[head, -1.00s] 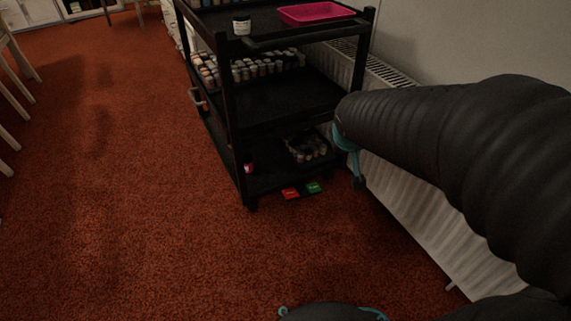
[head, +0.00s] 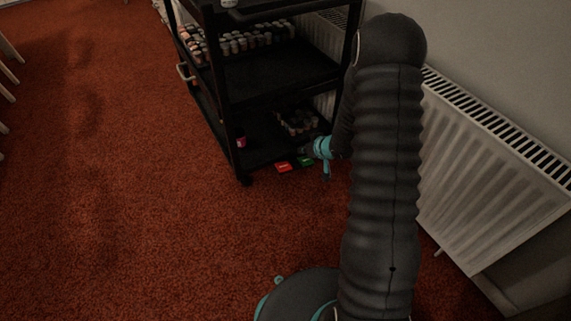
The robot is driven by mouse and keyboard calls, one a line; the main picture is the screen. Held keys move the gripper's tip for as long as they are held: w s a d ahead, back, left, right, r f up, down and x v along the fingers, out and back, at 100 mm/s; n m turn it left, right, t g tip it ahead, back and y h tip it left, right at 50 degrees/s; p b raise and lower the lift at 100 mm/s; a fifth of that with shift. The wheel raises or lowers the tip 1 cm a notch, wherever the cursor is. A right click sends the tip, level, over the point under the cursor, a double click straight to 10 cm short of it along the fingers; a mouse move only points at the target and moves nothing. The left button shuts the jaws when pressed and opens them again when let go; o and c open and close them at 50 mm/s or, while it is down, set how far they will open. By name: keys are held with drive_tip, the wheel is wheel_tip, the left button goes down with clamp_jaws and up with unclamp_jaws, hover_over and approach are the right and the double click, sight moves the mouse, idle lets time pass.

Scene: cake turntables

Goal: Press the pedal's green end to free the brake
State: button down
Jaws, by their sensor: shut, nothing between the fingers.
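The pedal sits low at the front edge of the black trolley (head: 229,125), close to the carpet. Its red end (head: 283,167) is on the left and its green end (head: 306,162) on the right. My gripper (head: 304,151) is shut and empty, just beyond the teal wrist, pointing left. In the picture it lies right at the green end, just above it. The dark fingers blend into the dark shelf, so I cannot tell whether they touch the green end. Part of the green end's upper side looks covered by the gripper.
The trolley's lower shelf holds a tray of small jars (head: 298,122) and a small pink jar (head: 240,142). More jars (head: 240,42) stand on the middle shelf. A white radiator (head: 490,150) stands to the right along the wall. Red carpet (head: 120,200) lies open to the left.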

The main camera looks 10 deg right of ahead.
drive_tip(key=shift+s+a+f+y, duration=0.1)
drive_tip(key=shift+a+f+y, duration=0.15)
drive_tip(key=shift+f, duration=0.35)
drive_tip(key=shift+s+a+f+y, duration=0.1)
drive_tip(key=shift+a+f+y, duration=0.1)
drive_tip(key=shift+f, duration=0.4)
drive_tip(key=b, duration=0.2)
hover_over(280, 165)
drive_tip(key=s+d, duration=0.2)
wheel_tip(280, 165, down, 7)
drive_tip(key=shift+d+f, duration=0.15)
drive_tip(key=shift+f, duration=0.05)
drive_tip(key=shift+s+a+f, duration=0.1)
drive_tip(key=shift+f, duration=0.45)
drive_tip(key=shift+s+a+f, duration=0.1)
drive_tip(key=shift+f, duration=0.45)
drive_tip(key=shift+a+f, duration=0.15)
drive_tip(key=shift+f, duration=0.45)
